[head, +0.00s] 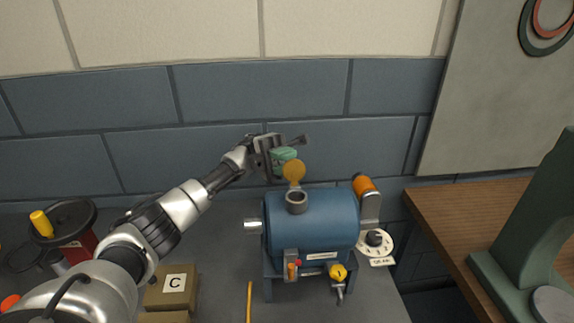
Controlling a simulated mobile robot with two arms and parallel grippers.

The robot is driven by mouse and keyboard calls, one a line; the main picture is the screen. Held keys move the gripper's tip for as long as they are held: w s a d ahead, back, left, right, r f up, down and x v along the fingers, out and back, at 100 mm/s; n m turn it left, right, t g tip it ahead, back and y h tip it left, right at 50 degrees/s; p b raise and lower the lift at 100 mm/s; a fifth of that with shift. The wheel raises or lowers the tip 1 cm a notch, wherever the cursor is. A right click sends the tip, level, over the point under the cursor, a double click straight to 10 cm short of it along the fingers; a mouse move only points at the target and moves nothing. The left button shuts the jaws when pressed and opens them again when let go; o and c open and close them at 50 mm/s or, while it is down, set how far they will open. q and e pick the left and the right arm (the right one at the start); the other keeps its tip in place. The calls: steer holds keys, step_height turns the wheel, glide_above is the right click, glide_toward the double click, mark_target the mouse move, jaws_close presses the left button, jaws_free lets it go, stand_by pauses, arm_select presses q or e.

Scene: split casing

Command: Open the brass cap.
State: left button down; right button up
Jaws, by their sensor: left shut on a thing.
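The brass cap (294,172) is a round yellow disc standing raised above the grey filler neck (297,202) on top of the blue cylindrical casing (325,228). The neck's round mouth shows uncovered below it. My left gripper (283,152) is above and slightly left of the cap, shut on a small green object (285,155). The green object is partly hidden by the fingers, and I cannot tell whether it touches the cap. My right gripper is not in view.
An orange cylinder (364,185) and a white dial (375,241) sit right of the casing. A yellow-handled valve (338,272) is at its front. A box marked C (173,287) and a yellow pencil-like rod (249,301) lie left. A green stand (530,225) is on the wooden table (450,213).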

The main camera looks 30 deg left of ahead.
arm_select(q)
steer(key=shift+h, duration=0.3)
steer(key=c, duration=1)
jaws_free()
steer(key=shift+f, duration=0.1)
